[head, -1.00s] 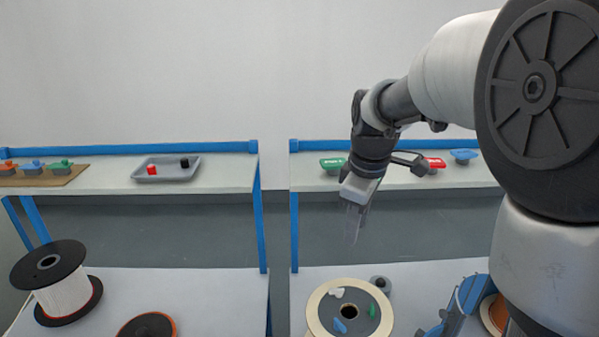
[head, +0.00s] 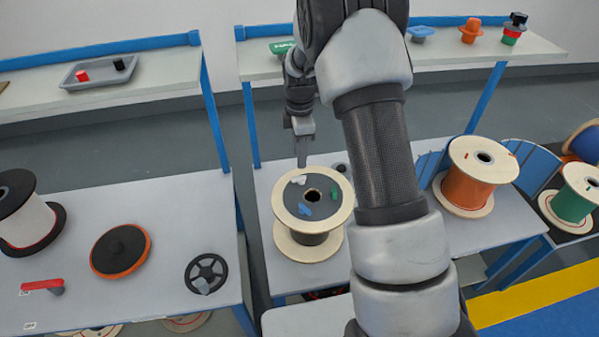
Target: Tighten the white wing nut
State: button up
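The white wing nut (head: 298,180) sits on the dark top plate of a spool (head: 338,215) with a pale wooden flange. A blue wing nut (head: 305,209) and a green wing nut (head: 334,194) sit on the same plate, around its centre hole. My gripper (head: 302,162) points down just above and behind the white wing nut, near the spool's far rim. Its fingers look thin and close together at this size; I cannot tell whether they are apart or whether they touch the nut.
My arm crosses the right-middle of the view. A black handwheel (head: 206,274), an orange-rimmed disc (head: 121,250) and a red handle (head: 42,286) lie on the left table. Orange (head: 467,188) and green (head: 573,205) spools stand at right. A shelf (head: 440,62) runs behind.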

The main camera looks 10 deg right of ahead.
aim_at(299, 179)
notch_tip(299, 179, down, 8)
jog(key=shift+w+f, duration=0.1)
jog(key=shift+f, duration=0.1)
grip_shut()
